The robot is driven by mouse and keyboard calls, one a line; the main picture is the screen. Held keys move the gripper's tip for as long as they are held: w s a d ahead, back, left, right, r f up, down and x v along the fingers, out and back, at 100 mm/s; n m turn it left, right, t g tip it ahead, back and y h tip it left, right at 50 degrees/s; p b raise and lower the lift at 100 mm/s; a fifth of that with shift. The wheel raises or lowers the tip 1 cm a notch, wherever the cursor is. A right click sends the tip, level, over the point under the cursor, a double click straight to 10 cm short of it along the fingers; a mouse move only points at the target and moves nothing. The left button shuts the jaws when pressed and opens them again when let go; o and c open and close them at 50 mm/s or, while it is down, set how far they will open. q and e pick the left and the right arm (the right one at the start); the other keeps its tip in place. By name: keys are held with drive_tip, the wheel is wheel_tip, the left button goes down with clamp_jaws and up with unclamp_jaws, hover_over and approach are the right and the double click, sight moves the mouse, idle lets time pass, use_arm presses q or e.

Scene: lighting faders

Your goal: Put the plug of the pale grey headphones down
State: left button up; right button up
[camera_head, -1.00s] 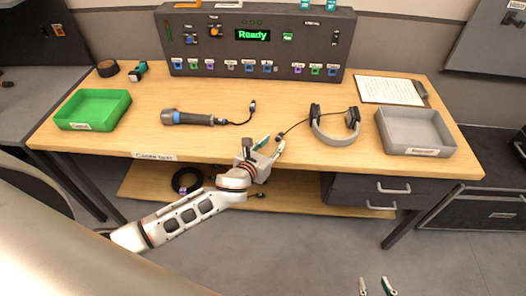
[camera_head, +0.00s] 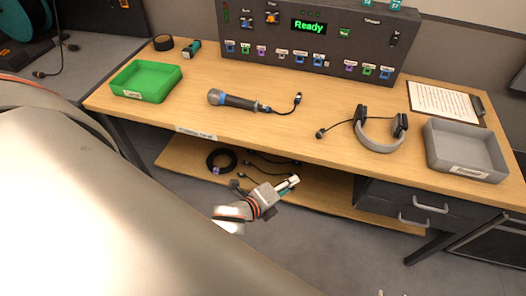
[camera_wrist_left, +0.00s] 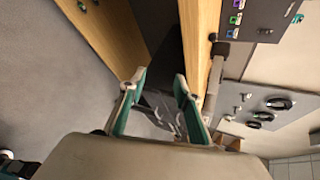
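The pale grey headphones (camera_head: 380,143) rest on the right half of the wooden table. Their dark cable runs left to a small black plug (camera_head: 320,133), which lies on the tabletop near the front edge. My left gripper (camera_head: 293,184) is in front of and below the table edge, apart from the plug. In the left wrist view its two green-padded fingers (camera_wrist_left: 157,82) stand apart with nothing between them. Only a pale sliver at the bottom edge of the head view may be my right gripper; its fingers cannot be made out.
A green tray (camera_head: 147,98) and a microphone (camera_head: 235,101) with a short cable are on the left. A grey tray (camera_head: 466,170) and a paper sheet (camera_head: 443,102) are on the right. A console (camera_head: 310,45) reading Ready stands behind. A lower shelf (camera_head: 330,188) holds cables.

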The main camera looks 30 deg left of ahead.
use_arm(q)
drive_tip(key=s+a+f+n+g, duration=0.1)
drive_tip(key=s+a+f+n, duration=0.1)
drive_tip(key=s+f+n, duration=0.5)
drive_tip(key=s+n, duration=0.5)
drive_tip(key=n, duration=0.7)
drive_tip(key=shift+s+f+g, duration=0.15)
drive_tip(key=shift+g, duration=0.25)
